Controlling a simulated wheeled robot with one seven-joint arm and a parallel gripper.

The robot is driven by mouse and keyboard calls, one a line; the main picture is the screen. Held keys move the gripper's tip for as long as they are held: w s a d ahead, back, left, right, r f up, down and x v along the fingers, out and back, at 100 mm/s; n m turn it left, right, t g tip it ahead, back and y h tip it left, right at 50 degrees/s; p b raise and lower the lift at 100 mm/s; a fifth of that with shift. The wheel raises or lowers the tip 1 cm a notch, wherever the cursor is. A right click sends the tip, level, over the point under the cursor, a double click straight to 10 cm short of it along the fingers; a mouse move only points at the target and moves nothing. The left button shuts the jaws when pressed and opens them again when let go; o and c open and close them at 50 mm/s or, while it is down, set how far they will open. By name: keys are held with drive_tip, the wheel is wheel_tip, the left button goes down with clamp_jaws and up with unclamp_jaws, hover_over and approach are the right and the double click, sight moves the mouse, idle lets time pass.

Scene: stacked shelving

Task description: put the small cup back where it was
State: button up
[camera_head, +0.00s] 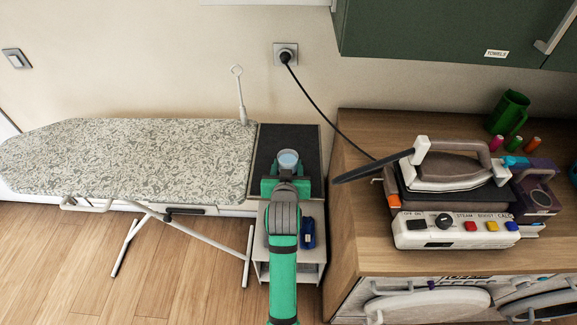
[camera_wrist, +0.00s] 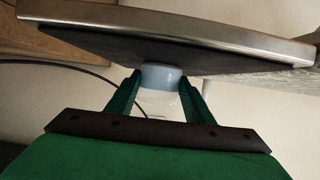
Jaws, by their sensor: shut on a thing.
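A small cup (camera_head: 288,160), pale blue and partly clear, is between the fingers of my gripper (camera_head: 287,185). It is over the dark top (camera_head: 285,137) of a small stand between the ironing board and the wooden counter. In the wrist view the two green fingers of my gripper (camera_wrist: 160,100) close on the cup (camera_wrist: 162,76) from both sides. Its bluish end is against or very close to the dark surface (camera_wrist: 110,45) with a metal edge; I cannot tell whether they touch. My gripper hides the cup's near side in the head view.
The patterned ironing board (camera_head: 130,155) lies left of the stand. The wooden counter (camera_head: 355,215) on the right holds an iron (camera_head: 450,170) on its base, a green mug (camera_head: 508,112) and thread spools. A black cord (camera_head: 315,105) hangs behind. A blue thing (camera_head: 308,232) is on the stand's lower shelf.

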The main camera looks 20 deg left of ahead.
drive_tip(key=o, duration=0.9)
drive_tip(key=shift+w+f, duration=0.1)
drive_tip(key=o, duration=0.3)
drive_tip(key=shift+a, duration=0.1)
